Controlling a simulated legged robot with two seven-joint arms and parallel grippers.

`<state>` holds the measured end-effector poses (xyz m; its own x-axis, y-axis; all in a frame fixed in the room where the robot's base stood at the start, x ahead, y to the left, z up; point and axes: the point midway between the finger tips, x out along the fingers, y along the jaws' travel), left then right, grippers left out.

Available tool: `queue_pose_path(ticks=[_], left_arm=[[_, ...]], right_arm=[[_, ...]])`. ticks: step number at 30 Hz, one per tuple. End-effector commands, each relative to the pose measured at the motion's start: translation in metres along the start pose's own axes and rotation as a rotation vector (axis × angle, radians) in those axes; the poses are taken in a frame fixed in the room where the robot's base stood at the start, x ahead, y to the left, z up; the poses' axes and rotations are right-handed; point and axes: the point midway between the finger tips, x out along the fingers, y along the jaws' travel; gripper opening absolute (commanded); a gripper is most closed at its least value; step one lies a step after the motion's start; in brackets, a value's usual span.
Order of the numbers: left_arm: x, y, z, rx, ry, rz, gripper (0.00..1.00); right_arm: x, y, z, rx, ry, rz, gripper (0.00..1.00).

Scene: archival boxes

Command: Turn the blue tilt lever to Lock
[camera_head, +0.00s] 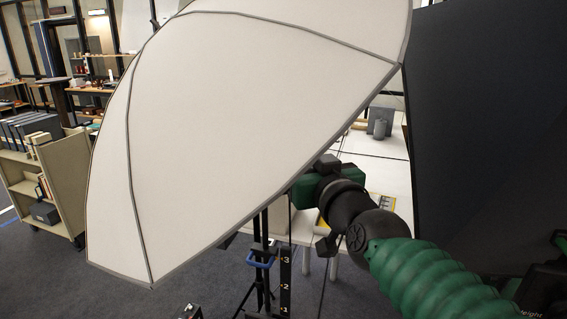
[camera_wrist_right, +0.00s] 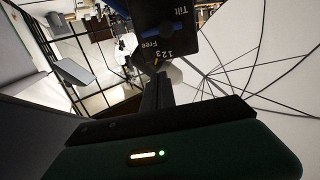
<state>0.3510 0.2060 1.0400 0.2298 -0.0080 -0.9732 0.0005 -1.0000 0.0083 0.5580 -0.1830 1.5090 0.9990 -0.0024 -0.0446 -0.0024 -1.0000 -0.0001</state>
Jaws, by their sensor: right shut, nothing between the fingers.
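A dark plate (camera_wrist_right: 172,32) with white lettering "Tilt", "Free" and "123" stands at the top centre of the right wrist view. My left gripper is not in view.
The umbrella fills the middle of the head view. Below it are a black stand (camera_head: 255,285) with a blue loop and a dark numbered strip (camera_head: 285,283). A dark panel (camera_head: 490,120) stands at right, a white table (camera_head: 380,150) behind my arm, a book cart (camera_head: 45,185) at left.

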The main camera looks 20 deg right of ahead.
Motion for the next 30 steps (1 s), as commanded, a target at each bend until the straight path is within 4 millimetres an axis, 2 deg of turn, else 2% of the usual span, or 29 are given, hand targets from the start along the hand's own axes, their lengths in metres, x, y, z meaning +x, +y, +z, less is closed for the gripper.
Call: queue_pose_path(ticks=[7,11,18,25,27,30], left_arm=[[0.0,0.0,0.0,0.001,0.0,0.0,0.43],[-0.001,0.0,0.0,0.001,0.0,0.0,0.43],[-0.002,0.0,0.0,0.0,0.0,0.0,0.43],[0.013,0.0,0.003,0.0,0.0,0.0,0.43],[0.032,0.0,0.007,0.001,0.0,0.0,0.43],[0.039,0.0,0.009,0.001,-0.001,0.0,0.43]], right_arm=[[0.001,-0.005,0.001,-0.005,-0.002,-0.001,0.0],[0.008,-0.007,0.001,-0.005,-0.003,-0.002,0.0],[0.055,-0.008,0.004,-0.006,-0.006,-0.004,0.0],[0.105,-0.005,0.006,-0.006,-0.005,0.0,0.0],[0.105,-0.004,0.027,-0.004,-0.005,0.001,0.0],[0.107,-0.004,0.036,-0.005,-0.003,0.0,0.0]])
